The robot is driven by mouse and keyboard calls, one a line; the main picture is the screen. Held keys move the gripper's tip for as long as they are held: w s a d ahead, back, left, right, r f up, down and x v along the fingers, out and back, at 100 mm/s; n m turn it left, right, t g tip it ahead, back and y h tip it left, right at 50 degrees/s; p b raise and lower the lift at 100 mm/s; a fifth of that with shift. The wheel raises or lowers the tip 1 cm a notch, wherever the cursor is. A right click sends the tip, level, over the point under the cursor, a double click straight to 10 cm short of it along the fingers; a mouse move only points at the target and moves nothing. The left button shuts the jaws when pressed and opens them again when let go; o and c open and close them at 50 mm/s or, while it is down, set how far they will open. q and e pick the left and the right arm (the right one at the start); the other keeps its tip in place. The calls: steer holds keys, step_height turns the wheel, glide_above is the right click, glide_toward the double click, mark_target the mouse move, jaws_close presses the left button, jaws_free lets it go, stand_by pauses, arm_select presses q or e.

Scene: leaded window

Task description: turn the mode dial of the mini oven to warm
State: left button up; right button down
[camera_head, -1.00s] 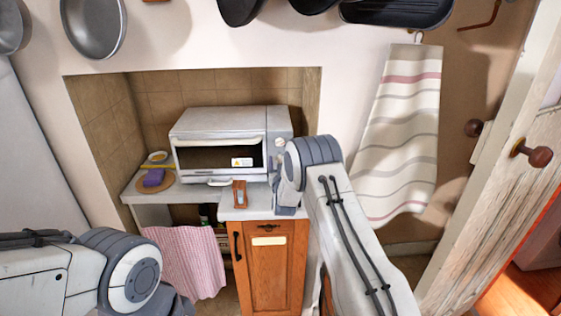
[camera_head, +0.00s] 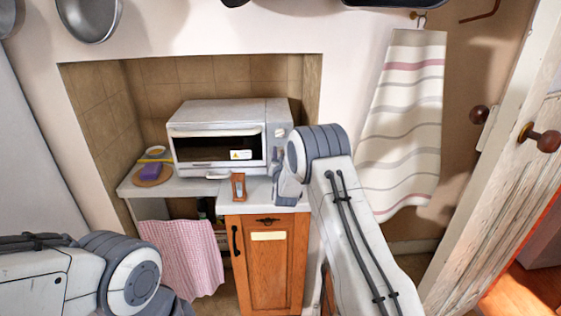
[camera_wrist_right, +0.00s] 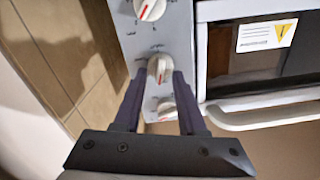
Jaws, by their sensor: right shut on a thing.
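The mini oven (camera_head: 218,112) stands on the counter in the tiled niche, its door shut. Its control panel is on its right side, with a white dial (camera_head: 279,132) showing near the top. The right wrist view shows the panel upside down, with three white dials with red marks in a row. My right gripper (camera_wrist_right: 165,73) is shut on the middle dial (camera_wrist_right: 160,68), one finger on each side. The other dials (camera_wrist_right: 150,9) (camera_wrist_right: 167,106) are free. The labels are too small to read. My left arm is at the lower left; its gripper is out of view.
A purple sponge (camera_head: 152,171) lies on a round board left of the oven. A small wooden-framed thing (camera_head: 238,186) stands at the counter's front. A checked cloth (camera_head: 185,258) hangs below. A striped towel (camera_head: 405,120) hangs at the right.

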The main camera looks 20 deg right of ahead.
steer(key=m+b, duration=0.2)
steer(key=b, duration=0.1)
steer(key=m+b, duration=0.3)
steer(key=b, duration=0.1)
steer(key=m+b, duration=0.2)
steer(key=b, duration=0.2)
steer(key=shift+s+d+f, duration=0.1)
steer(key=shift+d+f, duration=0.15)
steer(key=shift+f, duration=0.15)
steer(key=shift+r+m+b, duration=0.1)
steer(key=shift+m+b, duration=0.75)
steer(key=shift+m, duration=0.15)
steer(key=c, duration=0.5)
jaws_free()
steer(key=b+v, duration=0.2)
steer(key=v, duration=0.8)
steer(key=shift+s, duration=0.25)
steer(key=shift+r, duration=0.1)
